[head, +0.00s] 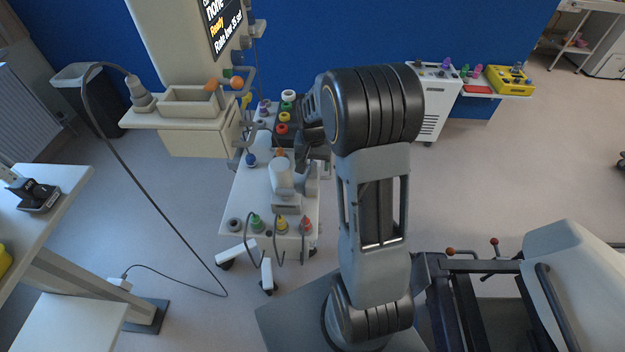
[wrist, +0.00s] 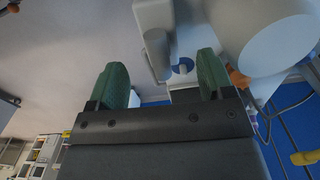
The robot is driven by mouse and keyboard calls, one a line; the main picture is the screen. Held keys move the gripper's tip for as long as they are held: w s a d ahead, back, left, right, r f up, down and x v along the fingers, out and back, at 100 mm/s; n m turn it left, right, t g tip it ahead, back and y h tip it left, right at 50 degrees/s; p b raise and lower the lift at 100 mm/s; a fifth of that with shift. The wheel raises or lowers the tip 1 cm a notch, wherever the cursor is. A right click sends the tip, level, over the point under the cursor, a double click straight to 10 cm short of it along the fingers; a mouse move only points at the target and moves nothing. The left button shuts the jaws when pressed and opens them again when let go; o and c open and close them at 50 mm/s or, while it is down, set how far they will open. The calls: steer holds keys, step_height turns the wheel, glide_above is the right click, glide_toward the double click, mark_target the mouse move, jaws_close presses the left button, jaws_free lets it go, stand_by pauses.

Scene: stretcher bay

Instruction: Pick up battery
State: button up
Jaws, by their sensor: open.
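My gripper (wrist: 163,78) shows two green fingers in the wrist view, spread apart with nothing held between them. A pale device with a rounded grey part (wrist: 157,48) shows beyond and between the fingertips, apart from them. In the head view my gripper is largely hidden beside my arm's dark joint, over the white trolley (head: 262,205). I cannot make out a battery for certain in either view. A small black device (head: 36,195) lies on the white table at the left edge, far from my gripper; I cannot tell whether it holds a battery.
The trolley carries colored connectors, hanging cables and a white device (head: 284,178). A beige column with a tray (head: 188,101) stands behind it at left, with a cable looping to the floor. A stretcher (head: 565,275) is at lower right. Floor is clear at right centre.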

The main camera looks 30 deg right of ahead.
steer(key=shift+f+p, duration=0.75)
steer(key=shift+f, duration=2.3)
steer(key=c, duration=1.3)
steer(key=shift+r, duration=0.1)
